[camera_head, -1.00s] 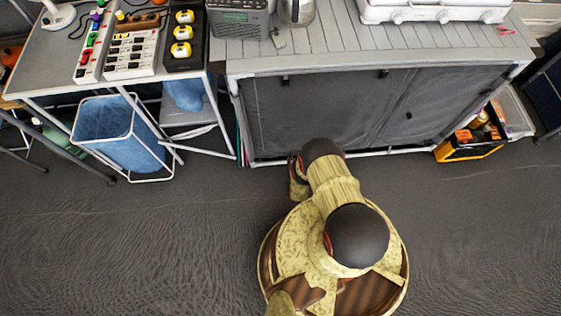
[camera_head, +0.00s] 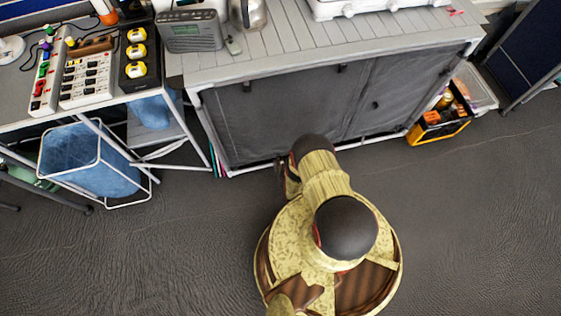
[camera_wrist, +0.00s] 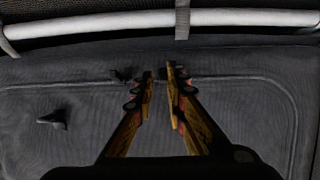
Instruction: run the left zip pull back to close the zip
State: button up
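The grey fabric front (camera_head: 300,110) of the cabinet carries seams and small dark tabs; it fills the wrist view (camera_wrist: 240,125). In the wrist view a seam, perhaps the zip, runs across below the white bar. A dark pull-like tab (camera_wrist: 52,121) sticks out at left, and a smaller dark piece (camera_wrist: 122,75) lies on the seam just left of my fingertips. I cannot tell which is the left zip pull. My gripper (camera_wrist: 160,70) has its fingertips close to the seam, with a narrow gap between them; no held object is clear.
A white bar (camera_wrist: 80,24) with a grey strap (camera_wrist: 182,18) crosses above my fingertips. In the head view, a blue basket (camera_head: 85,165) and table legs stand left, a black-and-orange box (camera_head: 440,122) right. Open floor (camera_head: 470,220) lies at right.

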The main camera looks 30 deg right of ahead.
jog(key=o, duration=0.4)
jog(key=shift+d, duration=0.1)
jog(key=shift+r, duration=5)
